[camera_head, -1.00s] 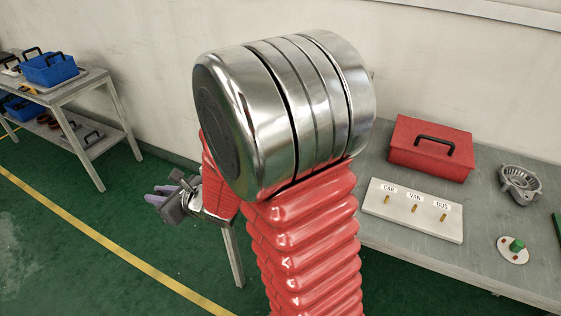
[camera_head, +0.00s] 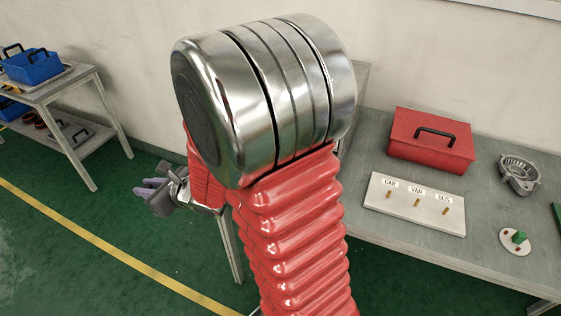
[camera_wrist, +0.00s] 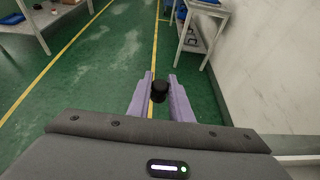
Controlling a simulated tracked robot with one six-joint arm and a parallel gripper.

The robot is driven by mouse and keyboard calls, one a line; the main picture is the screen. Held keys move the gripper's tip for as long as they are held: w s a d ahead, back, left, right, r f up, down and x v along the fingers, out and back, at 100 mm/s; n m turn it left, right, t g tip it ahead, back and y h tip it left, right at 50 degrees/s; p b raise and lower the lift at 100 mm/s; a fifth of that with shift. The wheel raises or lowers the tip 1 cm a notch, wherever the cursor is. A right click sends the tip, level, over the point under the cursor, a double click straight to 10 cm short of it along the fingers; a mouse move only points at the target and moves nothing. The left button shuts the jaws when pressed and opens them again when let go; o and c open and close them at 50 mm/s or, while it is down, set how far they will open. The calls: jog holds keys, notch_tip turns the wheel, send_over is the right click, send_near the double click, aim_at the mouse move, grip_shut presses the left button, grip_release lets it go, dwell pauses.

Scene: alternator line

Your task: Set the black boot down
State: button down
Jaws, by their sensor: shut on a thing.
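The black boot (camera_wrist: 159,91) is a small dark round piece in the wrist view, between the two purple fingers of my gripper (camera_wrist: 160,82). The fingers are shut on it and hold it in the air, with green floor and a yellow line behind it. In the head view my gripper (camera_head: 152,193) is left of my red arm, over the floor and apart from both benches. The boot cannot be made out there.
A grey bench at right (camera_head: 390,235) bears a red toolbox (camera_head: 431,140), a white board (camera_head: 414,203) labelled CAR, VAN and BUS with pegs, a metal housing (camera_head: 518,174) and a white disc (camera_head: 516,242). A bench at left holds blue bins (camera_head: 30,65). Floor between is clear.

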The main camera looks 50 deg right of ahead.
jog(key=s+d+r, duration=0.2)
jog(key=d+r, duration=0.8)
jog(key=d, duration=0.4)
jog(key=s+d+r, duration=0.3)
jog(key=s+d, duration=0.9)
jog(key=shift+r+n+y, duration=0.3)
jog(key=shift+r, duration=0.05)
jog(key=shift+s+d, duration=0.1)
notch_tip(320, 180, down, 14)
jog(key=shift+r, duration=0.15)
jog(key=shift+f, duration=2.15)
jog(key=shift+f, duration=0.1)
